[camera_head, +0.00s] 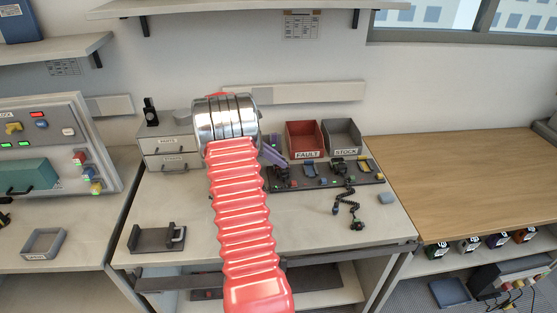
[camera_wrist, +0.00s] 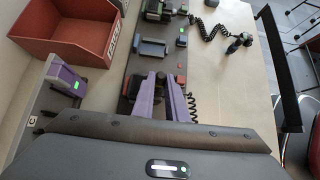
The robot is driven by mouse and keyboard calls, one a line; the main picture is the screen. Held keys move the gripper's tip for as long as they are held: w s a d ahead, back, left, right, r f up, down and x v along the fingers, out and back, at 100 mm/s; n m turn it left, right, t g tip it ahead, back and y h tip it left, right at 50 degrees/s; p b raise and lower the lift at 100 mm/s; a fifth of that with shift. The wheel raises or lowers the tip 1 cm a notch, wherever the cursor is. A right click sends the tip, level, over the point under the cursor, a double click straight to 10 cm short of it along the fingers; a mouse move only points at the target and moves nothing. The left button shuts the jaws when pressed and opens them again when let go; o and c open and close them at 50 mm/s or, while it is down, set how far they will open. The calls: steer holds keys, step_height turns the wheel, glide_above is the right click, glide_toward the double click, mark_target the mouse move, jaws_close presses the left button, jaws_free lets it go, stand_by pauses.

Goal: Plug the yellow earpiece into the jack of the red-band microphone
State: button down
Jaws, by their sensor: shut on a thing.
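My gripper (camera_wrist: 161,78) shows in the wrist view as two purple fingers, shut on a small dark thing between their tips. What that thing is I cannot tell. It is over the dark equipment strip (camera_wrist: 128,82), with a black coiled cord (camera_wrist: 190,105) close by on the right. A dark microphone (camera_wrist: 238,42) on another coiled cord lies on the bench beyond; it also shows in the head view (camera_head: 357,224). I cannot make out a red band on it. I cannot identify the yellow earpiece in either view. In the head view my arm hides part of the strip.
A red FAULT bin (camera_head: 305,140) and a grey STOCK bin (camera_head: 342,138) stand behind the strip. A dark bracket (camera_head: 157,238) is at the bench's front left. The bench front right of my arm is mostly clear.

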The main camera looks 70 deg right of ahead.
steer(key=shift+f, duration=0.25)
steer(key=c, duration=1.7)
jaws_free()
steer(key=shift+a+f, duration=0.1)
steer(key=shift+s, duration=0.1)
steer(key=shift+s+a+r, duration=0.2)
steer(key=shift+s+r, duration=0.15)
steer(key=shift+r, duration=0.5)
steer(key=shift+s+a+r, duration=0.15)
steer(key=shift+s+r, duration=0.25)
steer(key=shift+r, duration=0.45)
steer(key=shift+s+a+r, duration=0.2)
steer(key=shift+s+r, duration=0.15)
steer(key=shift+r, duration=0.5)
steer(key=s+a+f, duration=0.2)
steer(key=s+a, duration=0.2)
steer(key=s+a+f, duration=0.2)
steer(key=s+a, duration=0.2)
steer(key=s, duration=0.1)
steer(key=s+a+f, duration=0.3)
steer(key=s+a, duration=0.2)
steer(key=shift+d+f, duration=0.1)
steer(key=shift+f, duration=0.95)
